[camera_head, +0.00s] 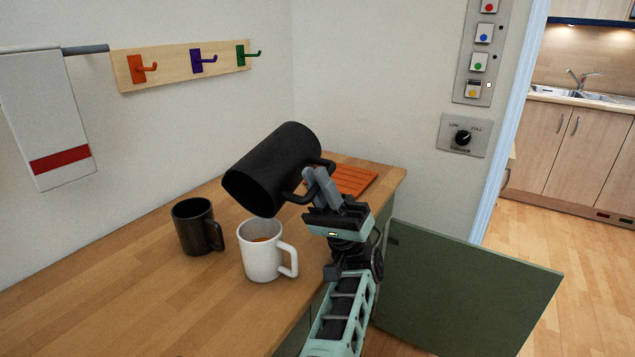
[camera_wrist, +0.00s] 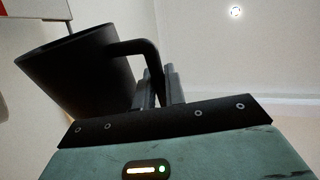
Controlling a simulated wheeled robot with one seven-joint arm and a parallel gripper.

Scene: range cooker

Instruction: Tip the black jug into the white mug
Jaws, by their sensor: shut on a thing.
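The black jug (camera_head: 273,167) is held in the air, tilted with its mouth down to the left, above the white mug. My gripper (camera_head: 313,186) is shut on the jug's handle, at the jug's right side. The jug and its handle also show in the wrist view (camera_wrist: 80,75), beside my fingers (camera_wrist: 158,88). The white mug (camera_head: 260,262) stands upright on the wooden counter, handle to the right. Something reddish-brown shows inside it. The jug's lower rim is over the mug's far side; no stream is visible between them. The jug's inside is hidden.
A dark mug (camera_head: 195,228) stands close left of the white mug. An orange slatted mat (camera_head: 352,180) lies behind on the counter (camera_head: 150,290). An open green cabinet door (camera_head: 465,290) stands right of the counter. A hook rail (camera_head: 180,66) and towel (camera_head: 45,115) are on the wall.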

